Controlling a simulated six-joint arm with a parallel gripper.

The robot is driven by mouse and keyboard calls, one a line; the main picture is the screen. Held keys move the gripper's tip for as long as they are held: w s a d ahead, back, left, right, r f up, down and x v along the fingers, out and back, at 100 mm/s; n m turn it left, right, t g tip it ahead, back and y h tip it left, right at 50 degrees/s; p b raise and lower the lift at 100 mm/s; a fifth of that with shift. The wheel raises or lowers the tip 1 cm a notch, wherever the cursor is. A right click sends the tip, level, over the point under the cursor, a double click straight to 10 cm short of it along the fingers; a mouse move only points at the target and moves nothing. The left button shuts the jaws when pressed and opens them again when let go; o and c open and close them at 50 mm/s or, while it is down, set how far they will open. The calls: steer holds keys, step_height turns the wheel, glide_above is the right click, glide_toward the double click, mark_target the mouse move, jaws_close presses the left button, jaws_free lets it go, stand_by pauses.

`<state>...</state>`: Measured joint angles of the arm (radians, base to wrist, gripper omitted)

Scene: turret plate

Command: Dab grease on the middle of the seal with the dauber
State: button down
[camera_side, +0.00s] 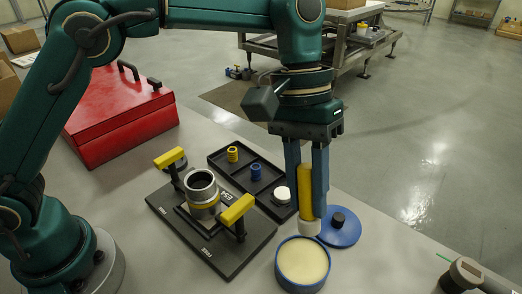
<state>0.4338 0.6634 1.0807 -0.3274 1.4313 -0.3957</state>
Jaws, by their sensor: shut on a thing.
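My gripper (307,207) points down at the right of the bench, its blue fingers shut on the yellow handle of the dauber (305,182). The dauber is upright. Its pale tip (308,228) shows just above the back rim of a round blue tub (279,270) of cream-coloured grease (303,259). I cannot tell whether the tip touches anything. To the left, a metal cylinder (201,187) stands on a black plate (240,257).
Two yellow-handled clamps (237,209) (170,157) flank the cylinder. A black tray (217,158) behind holds a yellow ring stack, a blue one and a white piece. A blue lid (348,236) with a black knob lies beside the tub. A red toolbox (120,115) stands back left.

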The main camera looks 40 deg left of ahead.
mark_target(303, 224)
steer(key=shift+s+d+f, duration=0.15)
steer(key=shift+d+f, duration=0.05)
steer(key=shift+f, duration=2.85)
steer(key=shift+f, duration=0.7)
steer(key=shift+r, duration=3.55)
steer(key=shift+a, duration=0.1)
